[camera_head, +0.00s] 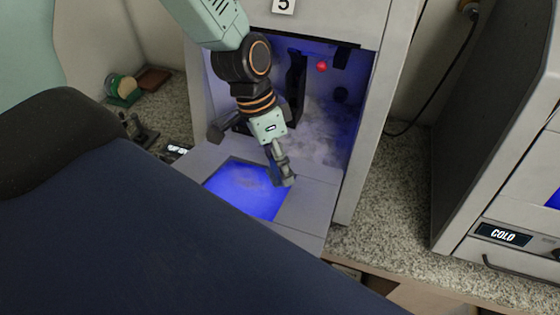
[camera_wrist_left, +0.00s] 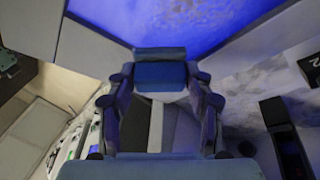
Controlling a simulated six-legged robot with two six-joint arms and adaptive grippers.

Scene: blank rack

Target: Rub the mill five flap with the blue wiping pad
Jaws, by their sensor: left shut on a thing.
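The mill five (camera_head: 358,150) is a pale cabinet marked 5, with its flap (camera_head: 305,190) folded down in front. The flap has a glowing blue window with whitish smears, which also shows in the left wrist view (camera_wrist_left: 150,25). My left gripper (camera_head: 282,175) reaches down over the window's right side. In the left wrist view my left gripper (camera_wrist_left: 160,85) is shut on the blue wiping pad (camera_wrist_left: 160,73), held across the fingertips. The pad is at or close to the window's edge; I cannot tell if it touches. My right gripper is not in view.
White dust lies on the chamber floor (camera_head: 318,140), near a red knob (camera_head: 321,66). A machine labelled COLD (camera_head: 502,234) stands at the right on the speckled counter (camera_head: 395,200). Green and brown items (camera_head: 122,90) lie at the back left. My dark body covers the lower left.

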